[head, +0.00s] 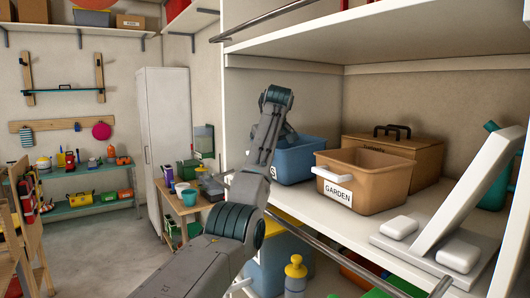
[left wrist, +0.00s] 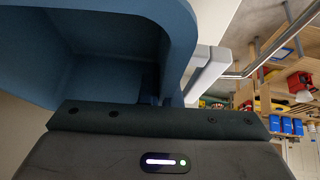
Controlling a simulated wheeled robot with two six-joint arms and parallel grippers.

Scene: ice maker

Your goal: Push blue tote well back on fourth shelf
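The blue tote (head: 302,162) stands upright on the shelf (head: 345,218), near the shelf's left end and its front edge. The letter S shows on its label, and my arm covers its left front. My left gripper (head: 288,133) is at the tote's near-left side, mostly hidden behind the wrist. In the left wrist view the tote (left wrist: 110,35) fills the upper left, right against the dark gripper bar (left wrist: 160,116). A pale handle (left wrist: 208,68) shows beside it. I cannot see the fingertips or tell whether they touch. My right gripper is not in view.
A tan GARDEN tote (head: 375,178) stands close on the right of the blue one, with a brown case (head: 415,150) behind it. A white slanted object (head: 465,200) occupies the shelf's right. A metal rail (head: 335,255) runs along the front. Another shelf (head: 400,40) is above.

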